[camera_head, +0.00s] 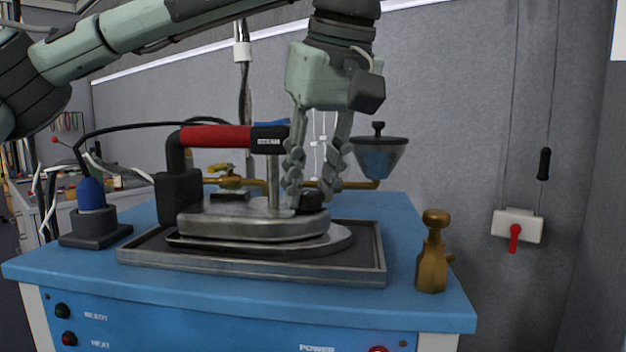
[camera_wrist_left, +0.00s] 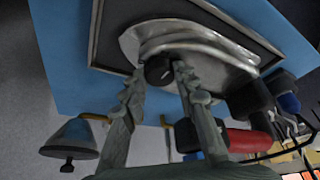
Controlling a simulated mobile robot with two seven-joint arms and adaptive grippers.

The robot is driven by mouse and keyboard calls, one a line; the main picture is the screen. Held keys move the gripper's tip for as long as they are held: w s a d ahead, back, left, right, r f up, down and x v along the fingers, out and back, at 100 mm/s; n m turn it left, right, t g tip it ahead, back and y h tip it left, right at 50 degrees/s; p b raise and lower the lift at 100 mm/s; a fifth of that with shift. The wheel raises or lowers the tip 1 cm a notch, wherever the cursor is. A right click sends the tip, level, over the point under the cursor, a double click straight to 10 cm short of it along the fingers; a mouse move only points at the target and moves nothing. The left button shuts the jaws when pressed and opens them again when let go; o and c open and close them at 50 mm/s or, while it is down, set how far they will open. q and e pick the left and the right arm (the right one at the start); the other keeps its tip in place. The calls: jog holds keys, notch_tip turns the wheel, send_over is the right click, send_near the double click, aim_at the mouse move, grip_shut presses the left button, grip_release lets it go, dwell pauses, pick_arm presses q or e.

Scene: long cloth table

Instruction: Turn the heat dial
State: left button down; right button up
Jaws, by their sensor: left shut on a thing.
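The heat dial (camera_head: 311,200) is a small black knob on top of the iron (camera_head: 250,226), near the iron's front end. The iron has a silver metal body and a red handle (camera_head: 215,136), and rests on a dark tray with a metal rim (camera_head: 330,275). My left gripper (camera_head: 309,196) reaches down from above, its two fingers shut on the dial. In the left wrist view the dial (camera_wrist_left: 158,70) sits between the fingertips, beside the silver body. My right gripper is not in view.
A brass bottle (camera_head: 433,255) stands on the blue table's right corner. A grey funnel cup (camera_head: 378,155) on a brass pipe is right of the gripper. A blue-topped holder (camera_head: 92,205) stands at left. A red-lever switch box (camera_head: 516,227) hangs on the wall.

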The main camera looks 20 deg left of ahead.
pick_arm(q)
jog(key=shift+m+t+h, duration=0.3)
jog(key=shift+m, duration=0.8)
jog(key=c, duration=1.2)
grip_release()
jog(key=shift+o, duration=0.2)
